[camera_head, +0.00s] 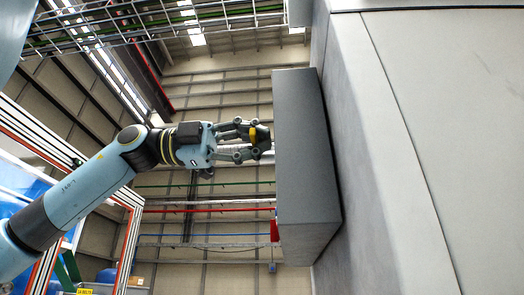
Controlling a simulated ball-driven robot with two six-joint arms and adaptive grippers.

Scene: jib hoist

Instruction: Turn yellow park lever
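A small yellow piece, which looks like the park lever (254,134), shows at the left side of a dark grey box (302,150) in the head view. My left gripper (262,145) reaches in from the left, with its fingertips at the yellow piece and close to the box's side. The fingers cover part of the yellow piece and whatever joins it to the box. I cannot tell whether they grip it or only lie around it. My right gripper is not in view.
The grey box is fixed to a large grey body (370,150) that fills the right. A small red part (274,230) sits at the box's lower left edge. Striped frames (128,195) and blue items stand at the left. The space below my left gripper looks open.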

